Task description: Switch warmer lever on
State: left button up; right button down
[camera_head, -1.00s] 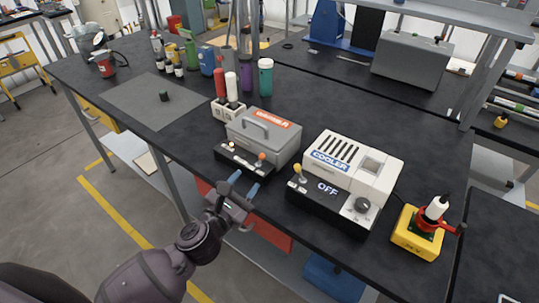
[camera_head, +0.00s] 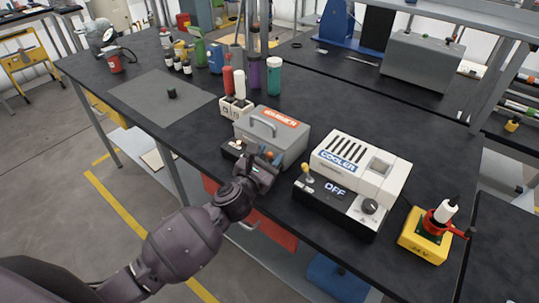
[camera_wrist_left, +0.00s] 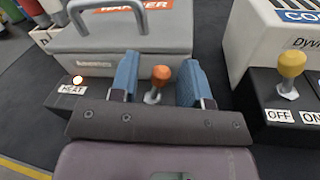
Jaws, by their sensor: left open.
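The warmer (camera_head: 272,137) is a grey box with a handle and an orange label, on the black table. Its black front panel (camera_wrist_left: 62,98) carries a lit indicator above a HEAT label. The warmer lever (camera_wrist_left: 160,78) has an orange knob on a short metal stem. My left gripper (camera_wrist_left: 158,75) is open, with its two blue fingers on either side of the orange knob and a gap at each side. In the head view the gripper (camera_head: 264,163) covers much of the panel. My right gripper is not in view.
The white cooler (camera_head: 360,165) stands to the right, its display reading OFF, with a yellow-knobbed lever (camera_wrist_left: 291,66) close to the warmer. A yellow-based device (camera_head: 425,245) stands at the right table edge. Red and white bottles (camera_head: 233,82) stand behind the warmer.

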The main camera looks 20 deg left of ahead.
pick_arm(q)
jog(key=shift+w, duration=0.3)
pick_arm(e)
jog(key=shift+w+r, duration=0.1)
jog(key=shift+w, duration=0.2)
pick_arm(q)
jog(key=shift+c, duration=0.4)
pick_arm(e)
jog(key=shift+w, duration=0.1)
